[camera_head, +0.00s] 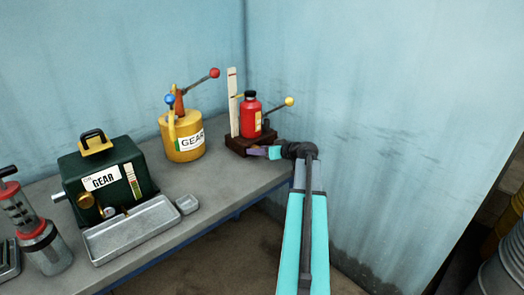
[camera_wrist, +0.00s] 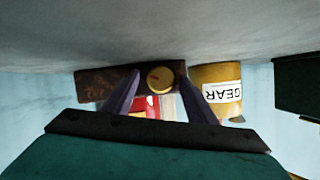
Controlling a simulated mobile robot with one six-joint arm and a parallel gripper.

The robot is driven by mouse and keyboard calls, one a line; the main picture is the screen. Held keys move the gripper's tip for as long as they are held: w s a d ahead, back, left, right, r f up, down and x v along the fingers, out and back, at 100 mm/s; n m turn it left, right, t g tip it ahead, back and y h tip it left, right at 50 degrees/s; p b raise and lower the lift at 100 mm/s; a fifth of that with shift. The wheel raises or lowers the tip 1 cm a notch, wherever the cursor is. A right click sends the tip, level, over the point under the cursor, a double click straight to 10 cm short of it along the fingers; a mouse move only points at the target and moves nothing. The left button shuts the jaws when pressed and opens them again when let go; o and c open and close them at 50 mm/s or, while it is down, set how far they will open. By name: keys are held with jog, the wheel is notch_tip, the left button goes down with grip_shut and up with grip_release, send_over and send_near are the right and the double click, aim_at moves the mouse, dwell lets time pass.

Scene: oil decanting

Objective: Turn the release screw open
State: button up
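The release screw (camera_wrist: 160,77) is a round brass knob with a red mark, on the front of a dark brown base block (camera_wrist: 103,84). A red bottle-shaped jack (camera_head: 251,117) stands on that block (camera_head: 247,144) in the head view; the screw is hidden there. My gripper (camera_head: 257,152) is at the front of the block. In the wrist view, which is upside down, my gripper's purple fingers (camera_wrist: 160,75) are on either side of the screw, with small gaps visible. They look open and hold nothing; their exact depth relative to the screw is unclear.
A yellow GEAR can (camera_head: 184,140) stands left of the jack. Farther left are a green GEAR box (camera_head: 108,175), a metal tray (camera_head: 130,230) and a small dish (camera_head: 187,204). A white upright scale (camera_head: 233,100) and a yellow-knobbed lever (camera_head: 289,101) flank the red jack. Walls stand close behind.

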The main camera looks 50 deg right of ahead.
dwell(0.3)
jog(key=shift+s, duration=0.15)
jog(key=b+v, duration=0.1)
jog(key=v, duration=1.2)
jog(key=shift+s+r+b, duration=0.1)
jog(key=shift+s+b, duration=0.15)
jog(key=shift+b, duration=0.1)
